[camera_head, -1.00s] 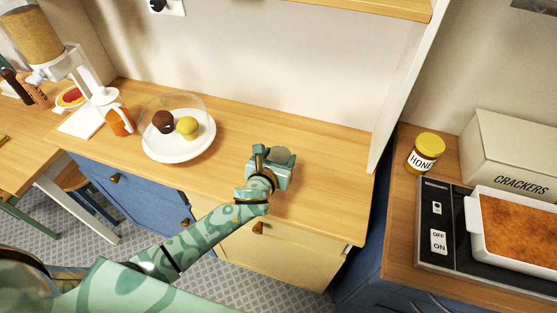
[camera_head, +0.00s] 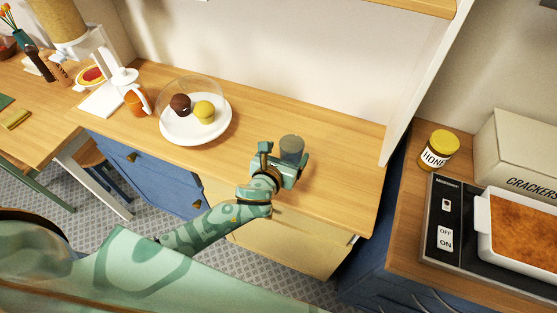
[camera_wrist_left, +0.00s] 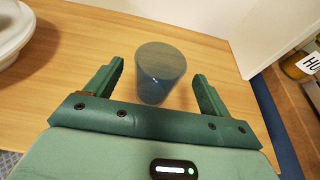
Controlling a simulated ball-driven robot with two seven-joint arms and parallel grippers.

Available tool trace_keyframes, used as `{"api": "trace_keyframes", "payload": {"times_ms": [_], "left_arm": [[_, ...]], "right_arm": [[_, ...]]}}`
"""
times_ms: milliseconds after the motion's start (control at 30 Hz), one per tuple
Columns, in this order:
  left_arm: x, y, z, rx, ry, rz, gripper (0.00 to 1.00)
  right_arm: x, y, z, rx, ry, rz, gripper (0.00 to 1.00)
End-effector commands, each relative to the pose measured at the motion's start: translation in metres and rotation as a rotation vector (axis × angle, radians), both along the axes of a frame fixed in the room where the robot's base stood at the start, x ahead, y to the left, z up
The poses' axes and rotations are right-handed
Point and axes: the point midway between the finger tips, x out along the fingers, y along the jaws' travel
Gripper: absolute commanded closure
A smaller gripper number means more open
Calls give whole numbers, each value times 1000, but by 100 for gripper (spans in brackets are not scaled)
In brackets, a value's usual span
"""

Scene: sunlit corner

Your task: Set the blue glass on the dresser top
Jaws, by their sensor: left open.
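The blue glass (camera_head: 291,147), smoky and see-through, stands upright on the wooden dresser top (camera_head: 345,178), right of the domed plate. My left gripper (camera_head: 284,158) is open at the near side of the glass. In the left wrist view the glass (camera_wrist_left: 160,72) is between the two spread green fingers (camera_wrist_left: 158,82), with a gap on both sides. Its lower near part comes close to the gripper's palm edge. My right gripper is not in view.
A white plate (camera_head: 181,133) with a clear dome and two muffins stands to the left. A white upright panel (camera_head: 420,85) bounds the dresser on the right. Beyond it are a honey jar (camera_head: 438,150) and a hot plate with a baking dish (camera_head: 520,240).

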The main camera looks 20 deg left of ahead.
Motion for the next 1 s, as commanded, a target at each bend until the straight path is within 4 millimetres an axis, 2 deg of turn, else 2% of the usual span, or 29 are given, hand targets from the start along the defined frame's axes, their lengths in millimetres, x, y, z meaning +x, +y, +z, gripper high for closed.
{"api": "trace_keyframes", "payload": {"times_ms": [100, 300, 433, 767, 867, 1000], "left_arm": [[-28, 1, 12, 2, 1, -2, 18], [-59, 2, 22, 2, 0, -1, 18], [-66, 2, 25, 1, -1, 0, 18], [-67, 3, 25, -10, 1, 7, 18], [-71, 9, 25, -98, 21, 70, 18], [-83, 27, 24, -350, 68, 256, 18]], "right_arm": [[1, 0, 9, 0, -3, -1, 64], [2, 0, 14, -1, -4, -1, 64], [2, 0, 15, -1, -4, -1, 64], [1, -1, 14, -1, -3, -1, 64], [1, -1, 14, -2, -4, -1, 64], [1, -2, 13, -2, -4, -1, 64]]}}
